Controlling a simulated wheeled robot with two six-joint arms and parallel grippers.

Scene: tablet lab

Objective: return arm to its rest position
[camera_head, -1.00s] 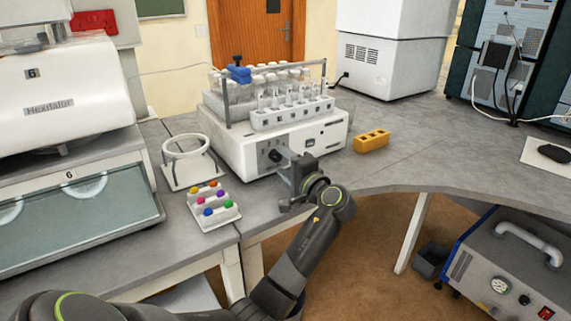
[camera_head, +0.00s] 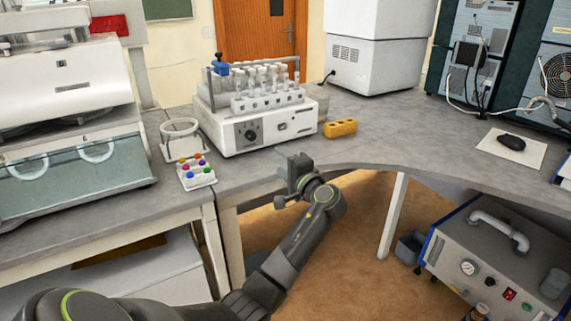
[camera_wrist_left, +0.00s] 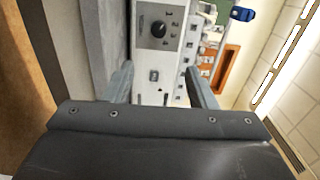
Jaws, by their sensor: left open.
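My left gripper (camera_head: 297,166) is open and empty at the table's front edge, in front of the white shaker machine (camera_head: 292,132). A gap shows between the gripper and the machine's front panel with its black knob (camera_head: 251,134). My left arm reaches in from the lower left, bent at a joint near the gripper. In the left wrist view the two fingers (camera_wrist_left: 160,82) stand apart, with the machine's panel and knob (camera_wrist_left: 158,29) beyond them. My right gripper is not in view.
A rack of tubes (camera_head: 268,100) stands on the machine. A yellow block (camera_head: 341,128) lies to its right, a white ring stand (camera_head: 180,136) and a holder with coloured caps (camera_head: 200,180) to its left. A blue-edged pump unit (camera_head: 478,254) is at the lower right.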

